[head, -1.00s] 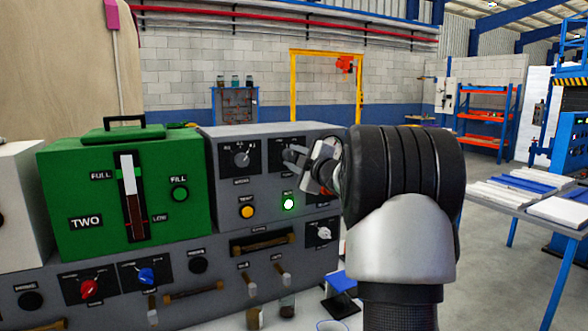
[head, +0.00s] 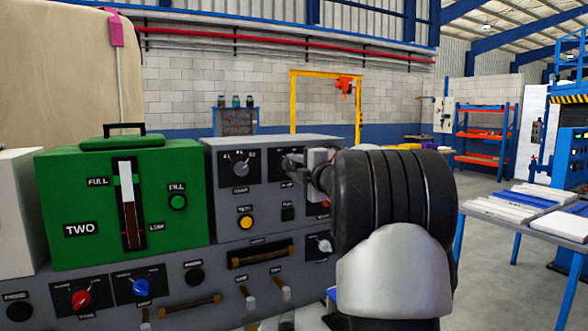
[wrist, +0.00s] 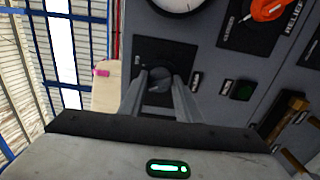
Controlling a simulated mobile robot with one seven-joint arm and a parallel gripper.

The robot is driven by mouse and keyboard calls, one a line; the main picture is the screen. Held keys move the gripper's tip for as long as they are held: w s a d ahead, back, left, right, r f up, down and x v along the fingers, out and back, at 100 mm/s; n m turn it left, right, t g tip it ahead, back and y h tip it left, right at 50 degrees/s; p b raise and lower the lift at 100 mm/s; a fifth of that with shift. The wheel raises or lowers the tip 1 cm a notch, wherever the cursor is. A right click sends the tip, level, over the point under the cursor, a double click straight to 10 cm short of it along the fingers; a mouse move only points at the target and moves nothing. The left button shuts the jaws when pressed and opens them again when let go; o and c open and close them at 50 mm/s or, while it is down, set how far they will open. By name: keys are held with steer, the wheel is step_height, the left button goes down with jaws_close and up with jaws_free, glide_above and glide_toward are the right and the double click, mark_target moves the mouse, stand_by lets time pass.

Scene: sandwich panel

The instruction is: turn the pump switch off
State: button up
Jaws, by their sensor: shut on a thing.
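The switch I take for the pump switch is a dark round knob (wrist: 160,80) on a black plate, in the middle of the wrist view. My gripper (wrist: 160,88) is shut on this knob, with one finger on each side. In the head view my gripper (head: 294,162) is at the upper right plate of the grey control box (head: 223,190). My wrist and fingers hide most of that knob there, and its pointer direction cannot be told.
A yellow button (head: 246,222) and a grey dial (head: 241,168) sit left of my gripper. An orange-red knob (wrist: 268,8) lies near it in the wrist view. The green TWO box (head: 80,190) stands to the left. Red (head: 81,299) and blue (head: 141,287) knobs are below.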

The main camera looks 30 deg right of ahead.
steer(key=o, duration=1.1)
steer(key=shift+c, duration=0.2)
steer(key=shift+s, duration=0.1)
steer(key=s, duration=1.7)
steer(key=shift+s, duration=0.15)
